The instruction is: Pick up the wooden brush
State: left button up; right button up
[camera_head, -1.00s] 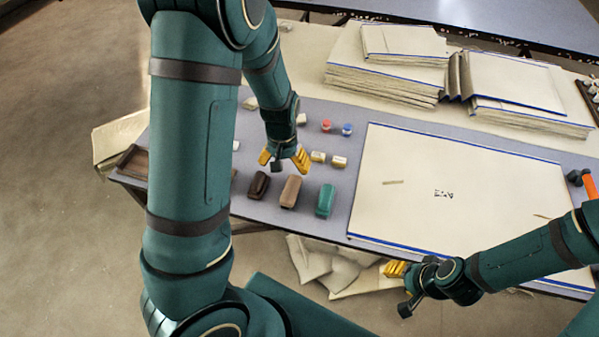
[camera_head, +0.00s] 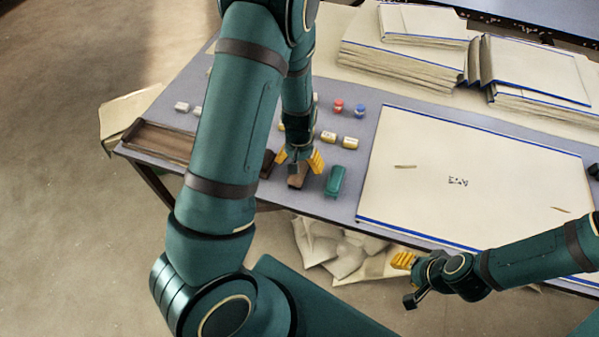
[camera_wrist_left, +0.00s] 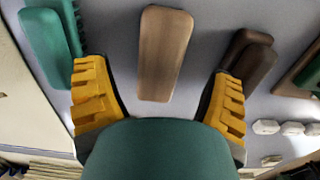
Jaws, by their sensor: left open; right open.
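The wooden brush (camera_head: 297,178) is light brown and lies on the grey table between a green brush (camera_head: 335,181) and a dark brown brush (camera_head: 267,163). My left gripper (camera_head: 299,162) is open above it and partly covers it in the head view. In the left wrist view the wooden brush (camera_wrist_left: 165,52) lies between the two yellow fingers of my left gripper (camera_wrist_left: 160,105), apart from both. The green brush (camera_wrist_left: 50,45) and dark brown brush (camera_wrist_left: 247,58) lie outside the fingers. My right gripper (camera_head: 406,278) is open and empty, off the table's front edge.
A large white board (camera_head: 470,180) with a blue edge covers the table's right part. Small labelled blocks (camera_head: 340,138) and red and blue caps lie behind the brushes. A wooden tray (camera_head: 160,140) sits at the left end. Stacked sheets (camera_head: 400,65) stand at the back.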

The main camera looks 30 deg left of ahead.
pick_arm(q)
notch_tip(320, 180, down, 2)
jog(key=shift+f, duration=0.25)
jog(key=shift+r, duration=0.1)
jog(key=shift+c, duration=0.3)
jog(key=c, duration=1.3)
notch_tip(320, 180, up, 10)
jog(key=p, duration=0.3)
